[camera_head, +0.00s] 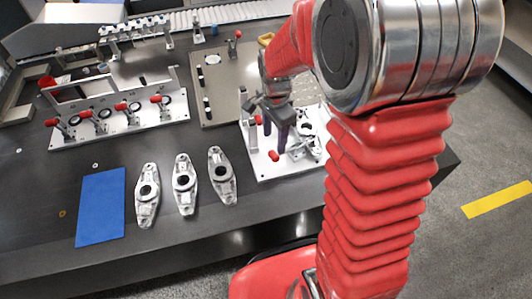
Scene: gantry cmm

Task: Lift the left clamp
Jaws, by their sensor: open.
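My gripper (276,137) is open, with two dark fingers pointing down over the light fixture plate (262,171). A metal part (305,129) and more clamp metalwork (304,149) lie right of the fingers. My arm and gripper hide part of the plate, and contact between fingers and clamp cannot be made out.
Three loose metal flanged parts (184,184) lie in a row left of the plate, beside a blue mat (101,206). A longer fixture (118,121) with several red-handled clamps stands at the left. A beige plate (224,80) lies behind. The dark table's front strip is clear.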

